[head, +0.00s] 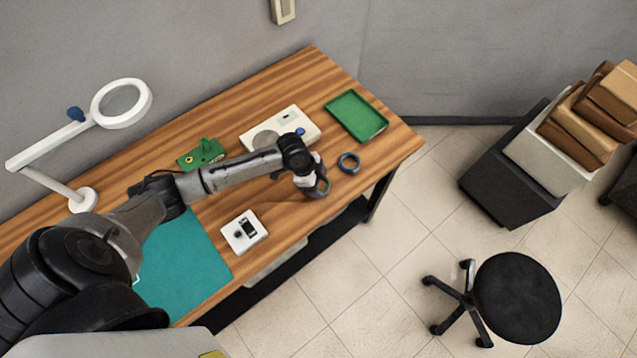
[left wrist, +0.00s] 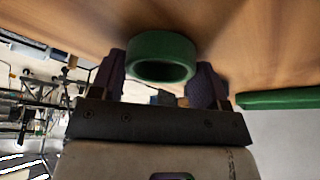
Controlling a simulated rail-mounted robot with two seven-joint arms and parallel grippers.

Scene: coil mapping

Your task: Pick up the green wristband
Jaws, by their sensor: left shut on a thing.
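The green wristband (left wrist: 162,57) is a thick ring that shows in the left wrist view between the dark fingers of my left gripper (left wrist: 160,80). The gripper is shut on it. In the head view, my left gripper (head: 317,188) is at the table's front edge, and a small part of the wristband (head: 325,185) shows there; the gripper covers the rest. I cannot tell whether the band touches the table. My right gripper is in neither view.
A dark blue-grey ring (head: 349,162) lies just right of the gripper. A green tray (head: 357,116) is behind it. A white device (head: 280,128), a green part (head: 200,153), a small white box (head: 244,231) and a teal mat (head: 185,265) are on the wooden table (head: 300,75).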

